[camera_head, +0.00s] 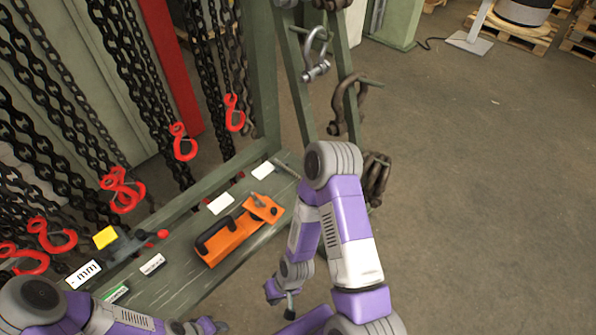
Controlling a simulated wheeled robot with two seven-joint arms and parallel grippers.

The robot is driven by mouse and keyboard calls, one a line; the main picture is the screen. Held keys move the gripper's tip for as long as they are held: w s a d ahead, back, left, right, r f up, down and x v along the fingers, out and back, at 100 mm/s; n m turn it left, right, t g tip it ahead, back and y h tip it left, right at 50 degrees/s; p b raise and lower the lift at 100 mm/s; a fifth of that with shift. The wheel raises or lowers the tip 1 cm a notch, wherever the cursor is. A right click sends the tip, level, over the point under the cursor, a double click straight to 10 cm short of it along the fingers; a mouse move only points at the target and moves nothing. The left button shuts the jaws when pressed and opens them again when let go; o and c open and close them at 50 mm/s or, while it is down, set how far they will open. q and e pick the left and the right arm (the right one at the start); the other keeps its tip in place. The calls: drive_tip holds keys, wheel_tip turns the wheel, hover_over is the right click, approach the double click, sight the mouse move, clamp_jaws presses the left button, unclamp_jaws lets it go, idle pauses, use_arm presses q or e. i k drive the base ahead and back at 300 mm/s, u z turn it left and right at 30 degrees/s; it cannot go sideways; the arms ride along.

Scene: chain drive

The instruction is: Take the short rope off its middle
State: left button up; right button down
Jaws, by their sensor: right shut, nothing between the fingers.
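I cannot make out a short rope in this view. Black chains (135,60) hang at the left from above, several ending in red hooks (183,143). My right gripper (289,300) is low in the middle, off the front edge of the green bench. It is shut and empty, apart from the chains and the bench items. My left gripper (207,326) shows only in part at the bottom edge, left of the middle. Its fingers are too small and cut off to tell whether they are open.
A green bench (180,262) holds an orange tool (235,235), a yellow block (106,237) and white labels (220,203). Shackles (316,55) hang on a green frame (297,85) at the top middle. The concrete floor (480,190) at the right is clear.

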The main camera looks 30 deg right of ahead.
sight(276, 160)
drive_tip(key=z, duration=0.5)
drive_tip(key=k, duration=1.15)
drive_tip(key=z, duration=1.3)
drive_tip(key=i, duration=1.25)
drive_tip(key=u, duration=0.65)
drive_tip(key=i, duration=1)
drive_tip(key=u, duration=1.15)
